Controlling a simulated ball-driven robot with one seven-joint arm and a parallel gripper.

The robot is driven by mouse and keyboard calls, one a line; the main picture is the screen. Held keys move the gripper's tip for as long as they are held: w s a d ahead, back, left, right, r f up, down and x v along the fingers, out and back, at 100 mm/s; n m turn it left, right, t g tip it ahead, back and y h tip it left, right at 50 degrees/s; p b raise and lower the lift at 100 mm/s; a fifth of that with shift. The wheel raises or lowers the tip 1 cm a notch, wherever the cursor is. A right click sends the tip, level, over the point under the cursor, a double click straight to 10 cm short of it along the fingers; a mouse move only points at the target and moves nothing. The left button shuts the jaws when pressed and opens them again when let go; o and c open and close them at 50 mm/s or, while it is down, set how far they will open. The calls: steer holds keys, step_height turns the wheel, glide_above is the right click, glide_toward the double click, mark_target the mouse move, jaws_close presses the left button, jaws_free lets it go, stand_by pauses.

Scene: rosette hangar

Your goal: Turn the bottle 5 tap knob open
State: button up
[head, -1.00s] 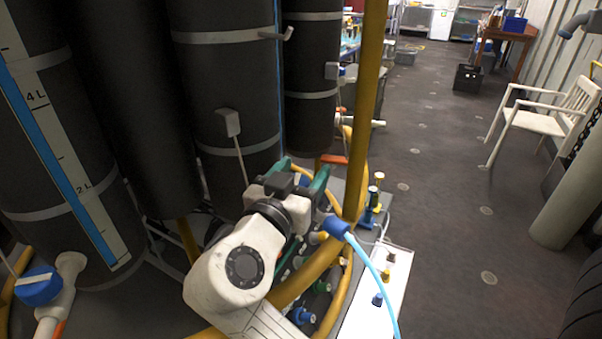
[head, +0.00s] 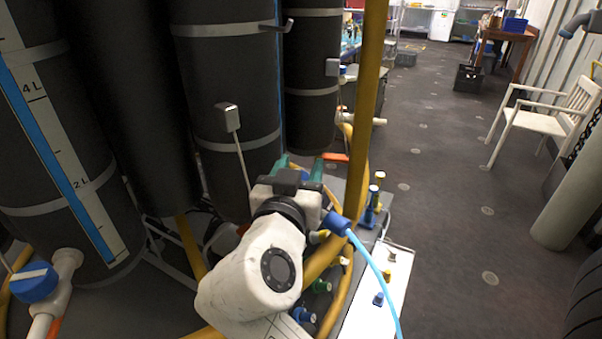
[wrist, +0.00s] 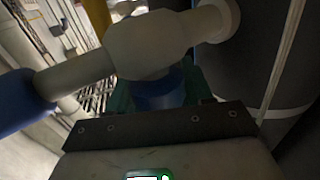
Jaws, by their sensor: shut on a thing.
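My gripper (head: 300,168) is at the foot of the dark bottles in the head view, its green fingers pointing away from me. In the wrist view its green fingers (wrist: 158,93) sit on both sides of a blue tap knob (wrist: 158,92), shut on it. The white tap body (wrist: 150,45) crosses just beyond the knob and partly hides it. The tap joins a dark bottle (wrist: 245,60) at the right. In the head view my wrist hides most of this tap. No bottle number is readable.
Another blue-knobbed tap (head: 36,282) is at the lower left, by a bottle with a litre scale (head: 75,185). A yellow post (head: 365,100) stands right of my gripper. A light-blue hose (head: 375,268) hangs beside it.

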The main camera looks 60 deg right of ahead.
steer(key=n+t+y, duration=0.1)
steer(key=t, duration=0.1)
steer(key=n+t+y, duration=0.1)
steer(key=n+t, duration=0.1)
steer(key=n+t+y, duration=0.1)
steer(key=t, duration=0.1)
steer(key=shift+w+a+r+n, duration=0.1)
steer(key=shift+w+a+n, duration=0.1)
steer(key=shift+w+n, duration=0.1)
steer(key=n+t+y+p, duration=0.2)
steer(key=shift+w+a+r+t+y+p, duration=0.1)
steer(key=shift+a+r+t+y+p, duration=0.05)
steer(key=shift+t+y+p, duration=0.25)
steer(key=n+t+y+p, duration=0.1)
steer(key=n+y+p, duration=0.1)
steer(key=shift+w+a+t+y, duration=0.15)
steer(key=shift+t+y, duration=0.15)
steer(key=shift+t, duration=0.1)
steer(key=shift+f+p, duration=0.25)
steer(key=shift+p, duration=0.05)
steer(key=o, duration=1)
steer(key=shift+c, duration=0.2)
steer(key=p+v, duration=0.4)
steer(key=v, duration=0.6)
steer(key=shift+s+p, duration=0.3)
steer(key=shift+s, duration=0.1)
